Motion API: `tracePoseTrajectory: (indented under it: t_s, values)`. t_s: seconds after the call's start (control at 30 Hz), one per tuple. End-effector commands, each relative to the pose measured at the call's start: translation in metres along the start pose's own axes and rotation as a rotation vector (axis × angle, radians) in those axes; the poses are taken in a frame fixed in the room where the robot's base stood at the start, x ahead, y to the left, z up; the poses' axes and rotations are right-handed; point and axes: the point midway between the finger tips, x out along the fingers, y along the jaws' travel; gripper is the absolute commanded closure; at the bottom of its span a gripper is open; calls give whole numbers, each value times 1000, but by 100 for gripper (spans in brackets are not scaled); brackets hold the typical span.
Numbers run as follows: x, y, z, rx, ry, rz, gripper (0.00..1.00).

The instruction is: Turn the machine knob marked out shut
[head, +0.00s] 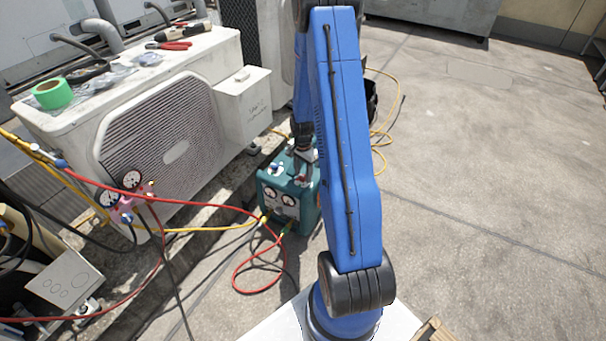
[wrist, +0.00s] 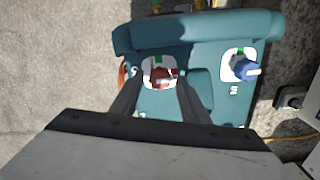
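The teal machine (head: 292,203) stands on the ground at the foot of the condenser, two gauges on its front. In the wrist view its top (wrist: 150,36) carries a red knob (wrist: 163,76) on a white plate and a blue knob (wrist: 245,68) on another. A small mark beside the blue knob looks like "IN"; any label by the red knob is hidden. My gripper (wrist: 161,78) is over the red knob, its open fingers on either side; contact cannot be told. In the head view my gripper (head: 303,168) is over the machine's top, partly hidden by my arm.
A white condenser (head: 240,60) stands behind left, with green tape (head: 52,92) and tools on it. A pink gauge manifold (head: 127,203) hangs at left. Red hose (head: 240,275) and yellow hoses lie around the machine. Open concrete (head: 480,180) is at right.

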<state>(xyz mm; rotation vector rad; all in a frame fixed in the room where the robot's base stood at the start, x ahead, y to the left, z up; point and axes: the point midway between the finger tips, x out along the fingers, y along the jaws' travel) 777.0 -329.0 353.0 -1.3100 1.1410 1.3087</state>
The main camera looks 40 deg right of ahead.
Motion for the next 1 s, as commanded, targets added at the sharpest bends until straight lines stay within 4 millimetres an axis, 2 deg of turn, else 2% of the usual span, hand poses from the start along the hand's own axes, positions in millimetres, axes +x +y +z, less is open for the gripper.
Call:
tracePoseTrajectory:
  t_s: [0.3, 0.47, 0.67, 1.0]
  values:
    - [0, 0, 0, 0, 0, 0, 56]
    - [-10, 0, 0, 0, 1, -1, 56]
    - [-40, -1, 0, 0, 2, -3, 56]
    - [-101, -1, -1, 0, 2, -3, 56]
